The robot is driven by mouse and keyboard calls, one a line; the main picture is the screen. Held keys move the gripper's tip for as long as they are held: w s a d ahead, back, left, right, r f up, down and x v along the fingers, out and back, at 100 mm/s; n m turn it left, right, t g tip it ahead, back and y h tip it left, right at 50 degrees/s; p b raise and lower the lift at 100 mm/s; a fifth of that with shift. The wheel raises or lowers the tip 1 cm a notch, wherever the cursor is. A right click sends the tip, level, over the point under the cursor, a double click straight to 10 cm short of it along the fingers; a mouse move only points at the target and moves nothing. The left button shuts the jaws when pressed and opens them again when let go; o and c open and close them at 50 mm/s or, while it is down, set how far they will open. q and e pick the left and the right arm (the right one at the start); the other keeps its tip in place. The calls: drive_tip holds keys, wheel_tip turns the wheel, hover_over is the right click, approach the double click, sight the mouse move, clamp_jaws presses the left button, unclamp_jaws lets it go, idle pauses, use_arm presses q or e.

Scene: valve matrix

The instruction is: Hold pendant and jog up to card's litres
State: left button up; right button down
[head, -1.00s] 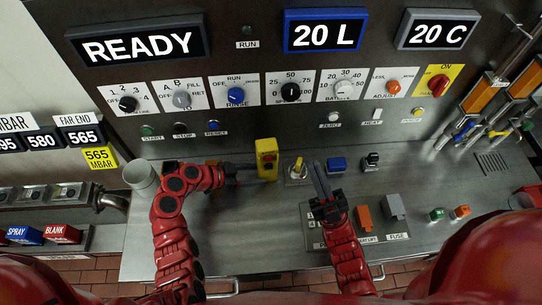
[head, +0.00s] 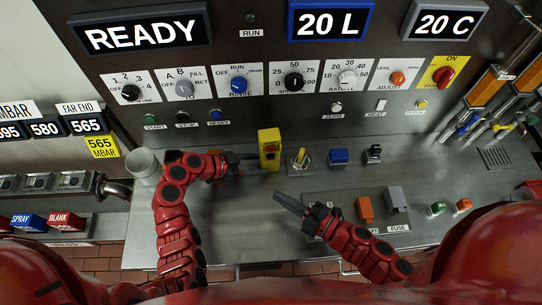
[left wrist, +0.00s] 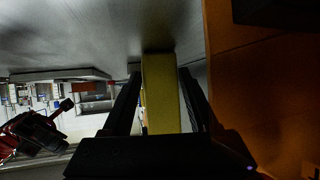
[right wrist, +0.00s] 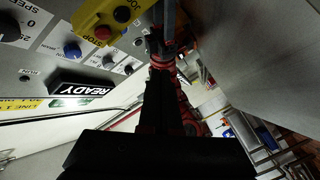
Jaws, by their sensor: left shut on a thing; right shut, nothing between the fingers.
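The yellow pendant (head: 269,150) stands upright on the steel console below the dial row. My left gripper (head: 262,163) is shut on it from the left; in the left wrist view the yellow body (left wrist: 161,92) lies between the two fingers. My right gripper (head: 277,196) is shut and empty, just below and apart from the pendant, its fingers pointing up and left. In the right wrist view the pendant (right wrist: 108,20) shows a red stop button and a black button. The blue-framed display (head: 330,20) reads 20 L. I cannot make out a card with litres.
A yellow joystick (head: 299,159), a blue block (head: 338,157) and a black switch (head: 373,153) stand right of the pendant. An orange block (head: 365,209) and a grey block (head: 396,199) stand lower right. A grey cup (head: 145,166) is at left. The READY display (head: 143,36) is upper left.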

drive_tip(key=shift+w, duration=0.1)
drive_tip(key=w, duration=0.8)
drive_tip(key=shift+w+a, duration=0.3)
drive_tip(key=shift+a, duration=0.1)
drive_tip(key=shift+w, duration=0.1)
idle(1.6)
drive_tip(key=shift+w, duration=0.35)
drive_tip(key=shift+w, duration=0.5)
idle(1.5)
drive_tip(key=shift+s, duration=0.1)
idle(1.4)
drive_tip(key=shift+s, duration=0.9)
drive_tip(key=shift+s+d, duration=0.15)
drive_tip(key=shift+s, duration=1.1)
drive_tip(key=shift+s+d, duration=0.1)
drive_tip(key=shift+s, duration=1.1)
